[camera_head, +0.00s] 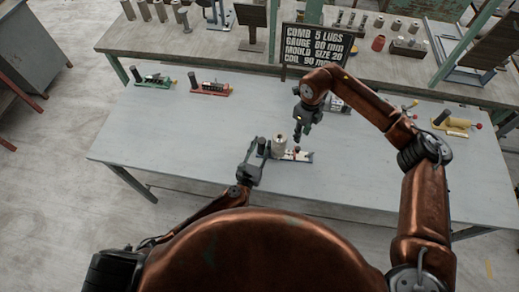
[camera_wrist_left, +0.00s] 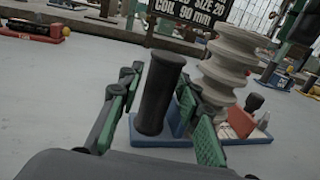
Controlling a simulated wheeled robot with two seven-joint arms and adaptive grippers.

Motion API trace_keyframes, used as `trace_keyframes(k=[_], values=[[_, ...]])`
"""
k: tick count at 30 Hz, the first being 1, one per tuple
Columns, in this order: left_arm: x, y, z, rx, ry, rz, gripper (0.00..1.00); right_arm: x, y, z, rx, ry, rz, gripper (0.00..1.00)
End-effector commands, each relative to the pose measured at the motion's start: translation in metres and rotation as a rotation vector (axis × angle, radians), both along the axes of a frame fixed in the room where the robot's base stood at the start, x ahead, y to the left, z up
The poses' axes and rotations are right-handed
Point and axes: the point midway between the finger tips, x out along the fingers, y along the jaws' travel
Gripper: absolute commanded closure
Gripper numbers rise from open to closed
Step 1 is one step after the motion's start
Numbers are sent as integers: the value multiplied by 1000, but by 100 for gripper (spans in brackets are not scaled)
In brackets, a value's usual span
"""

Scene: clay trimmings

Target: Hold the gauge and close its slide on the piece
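The gauge stands on the grey table, with a blue base (camera_wrist_left: 180,122) and an upright black post (camera_wrist_left: 160,92). It also shows in the head view (camera_head: 298,156). The piece, a pale ribbed spool (camera_wrist_left: 232,62), stands upright beside the post; it is also in the head view (camera_head: 279,143). A red block (camera_wrist_left: 240,122) with a dark knob is to its right, apart from the piece. My left gripper (camera_wrist_left: 162,90) has its fingers close on both sides of the post, seemingly gripping it. My right gripper (camera_head: 302,133) points down above the table, behind the gauge; its finger gap is unclear.
Similar gauges with green (camera_head: 153,81), red (camera_head: 209,88) and yellow (camera_head: 451,123) parts stand along the table's back. A black lettered sign (camera_head: 319,46) stands behind. A cluttered bench (camera_head: 170,40) lies beyond.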

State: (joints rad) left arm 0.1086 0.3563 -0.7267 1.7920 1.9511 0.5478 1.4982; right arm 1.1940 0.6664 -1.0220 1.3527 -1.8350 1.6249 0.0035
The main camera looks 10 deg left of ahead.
Motion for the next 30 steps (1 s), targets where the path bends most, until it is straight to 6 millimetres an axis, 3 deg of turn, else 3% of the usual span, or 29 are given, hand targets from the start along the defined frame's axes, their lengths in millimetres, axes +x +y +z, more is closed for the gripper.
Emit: trace_keyframes(k=[7,21,27,30], values=[[0,0,0,-1,1,0,69,0,0,0,0,0,0,71],[0,0,0,-1,1,0,100,0,0,0,0,0,0,71],[0,0,0,-1,1,0,100,0,0,0,0,0,0,71],[0,0,0,-1,1,0,100,0,1,0,6,2,-2,66]])
